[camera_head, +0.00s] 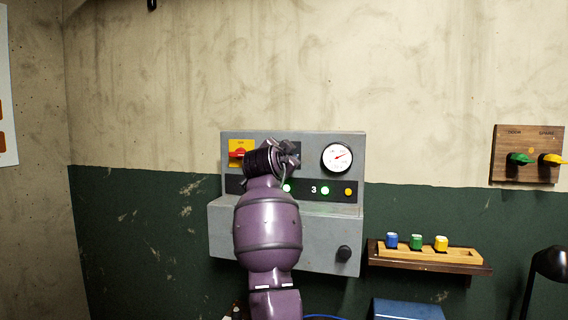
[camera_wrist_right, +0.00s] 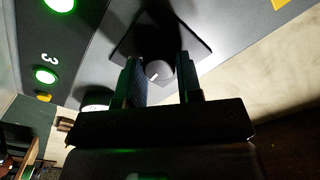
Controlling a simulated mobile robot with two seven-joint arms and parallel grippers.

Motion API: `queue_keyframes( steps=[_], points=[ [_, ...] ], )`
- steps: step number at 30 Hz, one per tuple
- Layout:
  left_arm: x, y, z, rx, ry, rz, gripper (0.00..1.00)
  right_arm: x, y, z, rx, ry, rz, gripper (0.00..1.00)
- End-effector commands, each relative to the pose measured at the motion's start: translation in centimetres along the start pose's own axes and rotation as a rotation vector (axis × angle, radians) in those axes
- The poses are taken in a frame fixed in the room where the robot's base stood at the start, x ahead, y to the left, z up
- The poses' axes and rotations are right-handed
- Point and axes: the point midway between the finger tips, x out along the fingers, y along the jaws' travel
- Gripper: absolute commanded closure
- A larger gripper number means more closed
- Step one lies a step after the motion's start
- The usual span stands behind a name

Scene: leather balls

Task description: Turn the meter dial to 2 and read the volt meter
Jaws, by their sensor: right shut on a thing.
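A grey meter panel (camera_head: 340,210) is mounted on the wall. My right gripper (camera_head: 291,155) is at its upper part, and my arm covers much of the panel's left half. In the right wrist view, a round dark dial (camera_wrist_right: 158,71) with a short white mark sits on a dark square plate, between my two fingers, which are shut on it. The dial's numbers are not readable. The round white volt meter (camera_head: 337,158) has a red needle pointing toward the upper right. Its figures are too small to read. My left gripper is out of view.
A red switch on a yellow plate (camera_head: 238,151) is just left of my gripper. Lit green lamps, one beside a "3" (camera_head: 313,190), and an orange lamp (camera_head: 348,192) run below. A black knob (camera_head: 344,253) sticks out lower right. A wooden shelf (camera_head: 430,257) holds coloured pieces.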

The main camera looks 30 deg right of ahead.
Motion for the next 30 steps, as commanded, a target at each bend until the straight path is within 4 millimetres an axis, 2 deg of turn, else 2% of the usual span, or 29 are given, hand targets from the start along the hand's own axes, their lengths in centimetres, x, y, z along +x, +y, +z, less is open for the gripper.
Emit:
queue_keyframes(
  steps=[9,22,23,24,27,30],
  points=[
    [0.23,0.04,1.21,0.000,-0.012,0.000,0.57,0.01,0.12,0.16,0.088,-0.003,0.003,0.91],
    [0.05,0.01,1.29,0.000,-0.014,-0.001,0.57,0.00,0.08,0.10,0.097,-0.002,0.002,0.91],
    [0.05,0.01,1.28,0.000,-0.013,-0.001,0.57,0.00,0.08,0.10,0.097,-0.003,0.002,0.64],
    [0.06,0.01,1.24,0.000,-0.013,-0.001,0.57,0.00,0.08,0.10,0.097,-0.002,0.002,0.58],
    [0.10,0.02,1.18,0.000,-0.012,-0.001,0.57,0.00,0.07,0.08,0.096,-0.002,0.002,0.43],
    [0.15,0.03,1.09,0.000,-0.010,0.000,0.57,0.00,0.05,0.05,0.097,-0.001,0.001,0.43]
  ],
)
